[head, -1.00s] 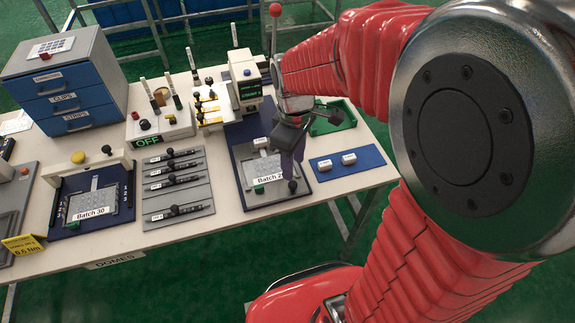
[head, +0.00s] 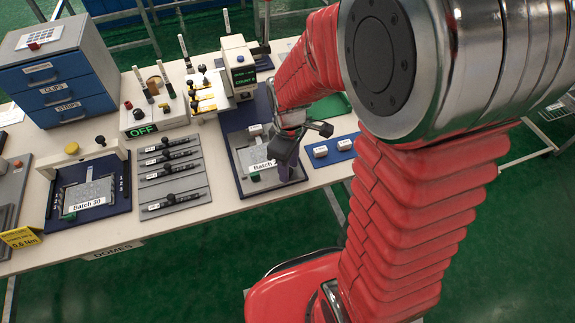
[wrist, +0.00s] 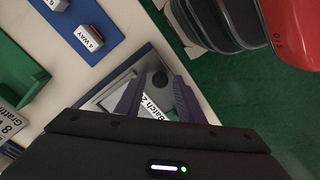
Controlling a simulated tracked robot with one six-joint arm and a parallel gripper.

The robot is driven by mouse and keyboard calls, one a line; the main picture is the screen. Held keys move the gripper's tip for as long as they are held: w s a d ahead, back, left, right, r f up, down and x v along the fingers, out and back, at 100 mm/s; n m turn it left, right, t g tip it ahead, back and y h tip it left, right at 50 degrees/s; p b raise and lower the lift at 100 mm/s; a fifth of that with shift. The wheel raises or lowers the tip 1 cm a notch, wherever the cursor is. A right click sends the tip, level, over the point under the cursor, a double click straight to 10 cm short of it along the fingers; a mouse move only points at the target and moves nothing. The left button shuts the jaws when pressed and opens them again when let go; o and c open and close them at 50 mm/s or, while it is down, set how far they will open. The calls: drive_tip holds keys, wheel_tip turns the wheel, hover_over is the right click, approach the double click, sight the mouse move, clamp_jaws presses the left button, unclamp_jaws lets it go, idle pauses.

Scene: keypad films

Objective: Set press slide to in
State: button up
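The press (head: 238,68) is a white machine with a green-lit display at the back of the bench. Its slide (head: 235,140) is a dark blue base with a grey plate labelled "Batch 2…", drawn out toward the bench's front edge. My gripper (head: 284,172) is over the plate's front right part and hides some of it. In the wrist view, my gripper (wrist: 158,82) has its two purple fingers apart.
A blue mat (head: 345,142) with two white blocks lies right of the slide. A grey panel (head: 172,170) with several black sliders lies to its left. Further left are a "Batch 30" fixture (head: 88,190) and a blue drawer cabinet (head: 65,80). A green tray (head: 330,108) is behind the mat.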

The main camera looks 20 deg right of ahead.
clamp_jaws()
